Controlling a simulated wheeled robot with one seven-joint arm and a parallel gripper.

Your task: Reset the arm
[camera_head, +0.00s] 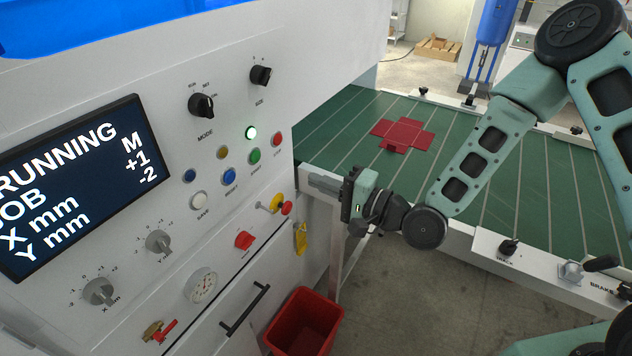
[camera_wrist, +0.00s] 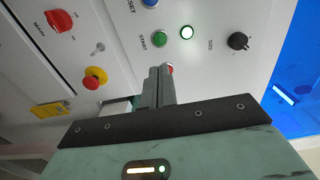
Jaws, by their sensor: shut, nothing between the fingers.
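My arm (camera_head: 470,165) is green and reaches in from the right, over the front edge of the green belt table. My gripper (camera_head: 312,181) points left at the white control panel (camera_head: 230,120). Its fingers are shut together with nothing between them. In the wrist view the closed fingers (camera_wrist: 158,74) point at the panel, just below the lit green lamp (camera_wrist: 187,32) and the green START button (camera_wrist: 160,40). A red button (camera_wrist: 169,68) is partly hidden behind the fingertips. I cannot tell the exact gap, but no contact is visible.
The screen (camera_head: 75,185) reads RUNNING. A red-and-yellow emergency button (camera_head: 286,208) sits below the gripper. A red flat cross-shaped blank (camera_head: 403,133) lies on the green belt (camera_head: 340,125). A red bin (camera_head: 305,325) stands on the floor. Knobs and a track handle (camera_head: 508,246) line the rail.

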